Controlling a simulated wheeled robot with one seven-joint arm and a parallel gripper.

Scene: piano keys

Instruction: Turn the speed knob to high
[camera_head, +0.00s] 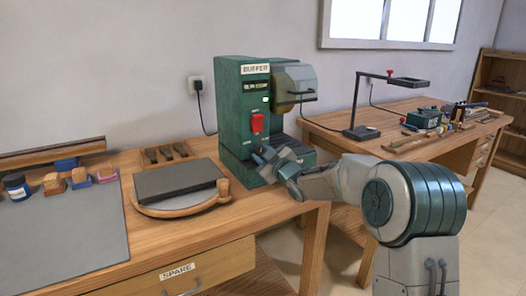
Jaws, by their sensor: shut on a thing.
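The green buffer machine (233,112) stands at the right end of the near workbench. It has a "BUFFER" label, a small dark display (255,86) with text too small to read, and a red switch (257,122) on its front. My gripper (262,158) reaches in from the right, at the lower front of the machine below the red switch. Its jaws are shut on the speed knob, which they mostly hide. I cannot read the knob's setting.
A dark slab on a round-edged wooden board (180,208) lies left of the machine. A second bench (385,140) with a lamp and tools stands behind my arm at the right.

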